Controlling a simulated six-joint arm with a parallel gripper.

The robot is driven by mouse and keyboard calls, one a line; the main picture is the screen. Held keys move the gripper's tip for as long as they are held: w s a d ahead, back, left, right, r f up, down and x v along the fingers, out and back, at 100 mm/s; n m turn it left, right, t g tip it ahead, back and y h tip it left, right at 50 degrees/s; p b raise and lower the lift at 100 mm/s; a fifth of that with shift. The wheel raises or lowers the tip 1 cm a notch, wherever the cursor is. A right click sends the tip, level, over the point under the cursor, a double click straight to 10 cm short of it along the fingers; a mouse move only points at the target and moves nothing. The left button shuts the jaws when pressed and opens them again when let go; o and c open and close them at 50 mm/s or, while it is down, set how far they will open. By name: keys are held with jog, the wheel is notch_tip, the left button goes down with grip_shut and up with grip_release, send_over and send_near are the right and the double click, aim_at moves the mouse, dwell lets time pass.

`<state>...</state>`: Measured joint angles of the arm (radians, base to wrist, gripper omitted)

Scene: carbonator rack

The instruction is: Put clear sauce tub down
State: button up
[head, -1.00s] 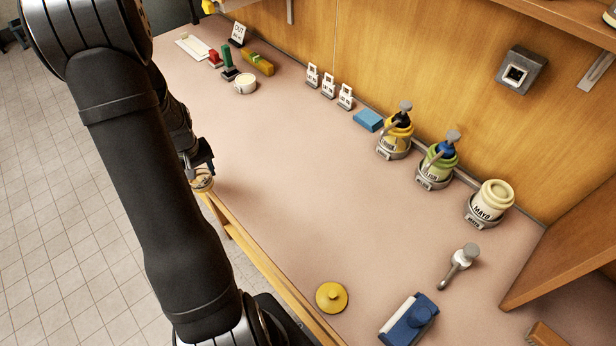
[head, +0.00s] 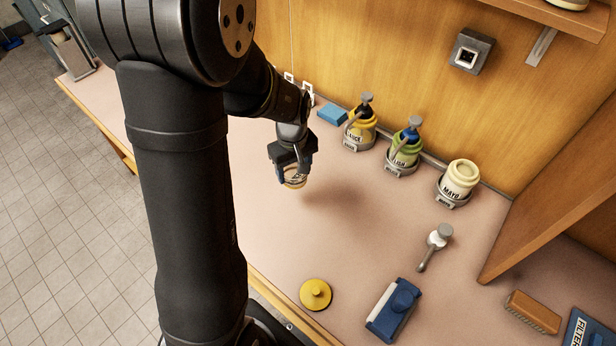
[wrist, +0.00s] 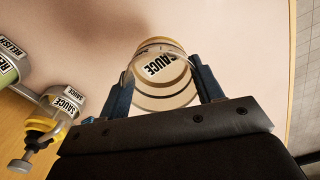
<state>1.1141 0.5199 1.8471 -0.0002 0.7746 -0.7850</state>
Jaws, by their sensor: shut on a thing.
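My gripper (head: 291,173) is shut on the clear sauce tub (head: 295,182) and holds it above the pink counter, with a shadow below and to the right. In the wrist view the tub (wrist: 163,92) sits between the two blue fingers, with its SAUCE label showing. Most of the tub is hidden by the gripper in the head view. A yellow sauce pump jar (head: 359,133) stands in a ring holder at the back wall. It also shows in the wrist view (wrist: 47,125).
A green relish jar (head: 405,151) and a mayo jar (head: 459,180) stand in holders along the wall. A blue block (head: 332,113), a loose pump (head: 437,240), a yellow lid (head: 315,294), a blue-and-white tool (head: 396,305) and a brush (head: 533,311) lie on the counter (head: 350,230). Its middle is clear.

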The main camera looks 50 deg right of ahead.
aim_at(294, 171)
jog(key=s+d+r, duration=0.1)
jog(key=s+d, duration=0.1)
jog(key=s, duration=0.7)
jog(key=shift+m, duration=0.3)
jog(key=w+f, duration=0.2)
jog(key=w, duration=0.1)
jog(key=w+f, duration=0.2)
jog(key=w, duration=0.2)
jog(key=w+f, duration=0.2)
jog(key=w, duration=0.2)
jog(key=shift+w+d+f, duration=0.25)
jog(key=shift+f, duration=2.05)
jog(key=shift+f, duration=0.15)
jog(key=o, duration=1)
jog(key=shift+c, duration=0.2)
